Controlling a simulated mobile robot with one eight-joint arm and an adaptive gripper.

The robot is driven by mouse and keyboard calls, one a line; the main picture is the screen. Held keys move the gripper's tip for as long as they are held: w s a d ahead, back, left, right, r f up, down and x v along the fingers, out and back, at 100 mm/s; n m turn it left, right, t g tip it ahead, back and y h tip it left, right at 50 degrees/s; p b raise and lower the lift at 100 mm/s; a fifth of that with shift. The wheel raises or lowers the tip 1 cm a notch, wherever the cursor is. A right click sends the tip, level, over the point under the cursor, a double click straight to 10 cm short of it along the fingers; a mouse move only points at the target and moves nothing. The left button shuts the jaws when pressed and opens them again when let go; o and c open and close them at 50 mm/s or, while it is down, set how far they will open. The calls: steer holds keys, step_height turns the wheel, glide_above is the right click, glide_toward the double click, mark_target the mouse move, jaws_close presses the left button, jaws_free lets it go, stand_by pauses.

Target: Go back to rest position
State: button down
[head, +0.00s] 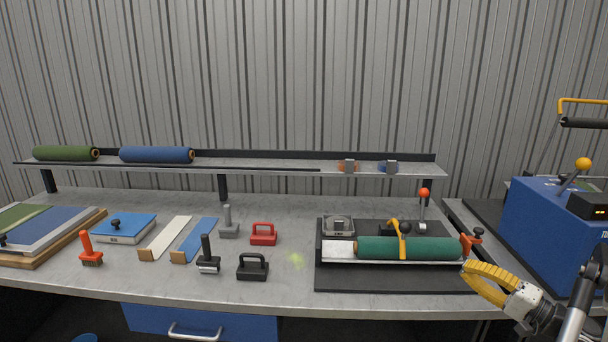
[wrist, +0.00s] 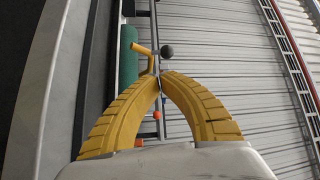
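My gripper (head: 468,268) is at the lower right of the head view, in front of the right end of the green turf roll (head: 425,247). Its two yellow fingers curve inward, and their tips meet in the wrist view (wrist: 160,76). Nothing shows between the tips, so it looks shut and empty. The green roll lies in a fixture on a dark base plate (head: 340,282), with a yellow clamp arm (head: 402,240) across it. An orange-handled clamp (head: 472,240) stands at the roll's right end, close behind my fingertips in the picture.
A blue machine (head: 540,230) with a yellow-knobbed lever stands at the right. Stamps, brushes, blocks and strips lie on the bench's left and middle. A shelf (head: 260,171) behind holds a dark green roll (head: 65,153) and a blue roll (head: 156,155).

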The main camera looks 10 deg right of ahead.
steer(key=w+a+r+n+g+h, duration=0.15)
steer(key=a+g, duration=0.25)
steer(key=a, duration=0.8)
steer(key=w+a+r+n+g+h, duration=0.15)
steer(key=a+g, duration=0.25)
steer(key=a, duration=0.9)
steer(key=s+a+f+n+g+h, duration=0.1)
steer(key=s+a+n+h, duration=0.2)
steer(key=s, duration=0.7)
steer(key=s+a+f+n+g+h, duration=0.1)
steer(key=s+a+n+h, duration=0.2)
steer(key=s+a, duration=0.4)
steer(key=s, duration=0.3)
steer(key=shift+n+h, duration=0.3)
steer(key=shift+a, duration=0.1)
